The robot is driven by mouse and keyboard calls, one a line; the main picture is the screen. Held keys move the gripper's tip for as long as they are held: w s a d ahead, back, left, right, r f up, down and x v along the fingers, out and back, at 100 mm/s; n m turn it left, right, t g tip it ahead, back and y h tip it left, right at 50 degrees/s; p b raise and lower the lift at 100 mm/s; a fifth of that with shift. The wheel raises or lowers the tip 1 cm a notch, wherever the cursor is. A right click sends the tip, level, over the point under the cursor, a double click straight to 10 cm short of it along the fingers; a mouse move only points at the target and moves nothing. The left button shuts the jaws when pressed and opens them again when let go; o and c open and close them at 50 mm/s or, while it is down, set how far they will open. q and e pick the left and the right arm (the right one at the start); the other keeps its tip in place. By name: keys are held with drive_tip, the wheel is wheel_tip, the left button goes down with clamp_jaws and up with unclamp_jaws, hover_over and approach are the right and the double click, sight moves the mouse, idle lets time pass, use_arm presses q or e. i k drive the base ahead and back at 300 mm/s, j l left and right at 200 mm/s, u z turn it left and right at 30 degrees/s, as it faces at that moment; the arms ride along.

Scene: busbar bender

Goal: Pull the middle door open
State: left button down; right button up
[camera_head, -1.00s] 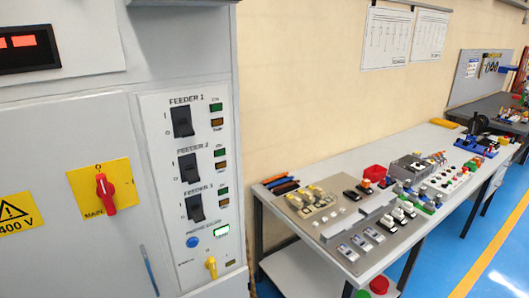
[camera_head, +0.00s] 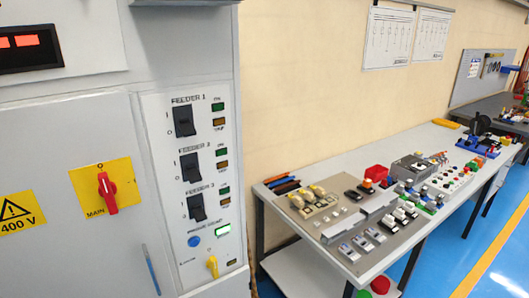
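A grey cabinet fills the left of the head view. A flat grey door panel (camera_head: 60,255) on it carries a red rotary switch (camera_head: 107,190) on a yellow plate marked MAIN and a yellow 400 V warning label (camera_head: 18,213). A thin blue-grey upright strip (camera_head: 151,268), possibly a handle, sits near the panel's right edge. The panel looks flush with the cabinet. Its lower part is outside the picture, and I cannot tell whether it is the middle door. Neither of my grippers is in view.
A feeder panel (camera_head: 169,141) with black switches is right of the door. A dark bar (camera_head: 185,2) shows at the top edge. A long grey table (camera_head: 330,160) with electrical parts stands along the wall at right. Blue floor (camera_head: 440,265) is clear in front of it.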

sight(60, 237)
drive_tip(key=u, duration=1.35)
